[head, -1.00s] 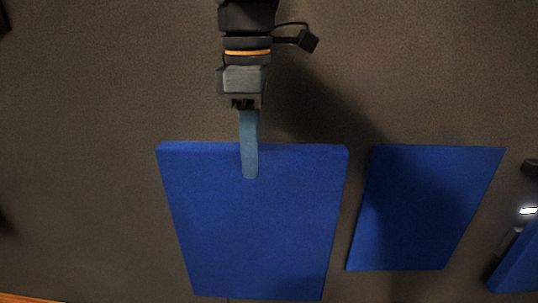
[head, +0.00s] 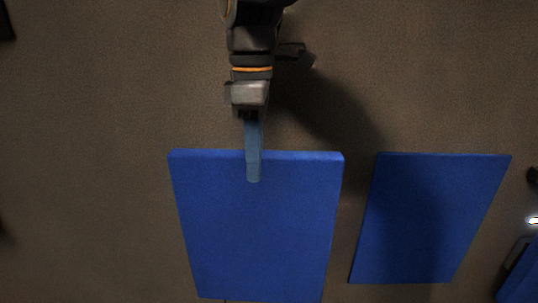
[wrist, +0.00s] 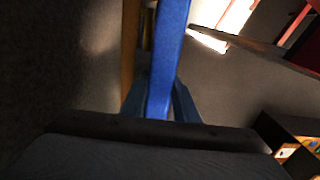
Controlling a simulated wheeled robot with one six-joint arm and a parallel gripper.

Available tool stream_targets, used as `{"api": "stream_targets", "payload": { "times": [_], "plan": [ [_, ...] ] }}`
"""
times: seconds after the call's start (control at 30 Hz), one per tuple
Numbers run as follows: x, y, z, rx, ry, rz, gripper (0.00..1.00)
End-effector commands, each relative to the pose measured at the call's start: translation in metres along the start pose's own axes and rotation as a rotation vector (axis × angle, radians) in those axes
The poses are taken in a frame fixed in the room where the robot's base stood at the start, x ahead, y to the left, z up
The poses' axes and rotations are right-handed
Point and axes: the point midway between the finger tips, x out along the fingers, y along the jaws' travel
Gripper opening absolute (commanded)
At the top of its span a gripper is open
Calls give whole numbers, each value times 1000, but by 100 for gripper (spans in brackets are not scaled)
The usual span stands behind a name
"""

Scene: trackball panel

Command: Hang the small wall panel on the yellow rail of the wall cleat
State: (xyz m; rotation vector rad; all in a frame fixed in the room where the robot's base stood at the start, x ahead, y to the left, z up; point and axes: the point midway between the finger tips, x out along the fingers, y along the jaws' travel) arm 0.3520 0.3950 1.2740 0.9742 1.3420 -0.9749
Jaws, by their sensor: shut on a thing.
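The small wall panel (head: 256,235) is a flat blue rectangle in the head view, hanging from my gripper (head: 253,178). The fingers are shut on its top edge near the middle, with one finger over the near face. In the wrist view the panel (wrist: 168,55) shows edge-on as a blue strip between the two fingers (wrist: 160,100). The panel hangs upright.
A second blue panel (head: 430,218) is to the right in the head view, partly in my arm's shadow. Another blue piece (head: 518,272) and dark items are at the right edge. A dark box with small things (wrist: 290,145) is at lower right in the wrist view.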

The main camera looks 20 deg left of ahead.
Motion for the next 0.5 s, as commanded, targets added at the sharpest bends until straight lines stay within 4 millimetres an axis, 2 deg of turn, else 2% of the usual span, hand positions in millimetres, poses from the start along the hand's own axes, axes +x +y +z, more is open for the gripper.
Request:
{"api": "stream_targets", "payload": {
  "times": [0.43, 0.47, 0.5],
  "plan": [
    [3, 0, 0, 0, 1, 2, 0],
    [3, 0, 0, 0, 1, 2, 30],
    [3, 0, 0, 0, 1, 2, 37]
  ]
}}
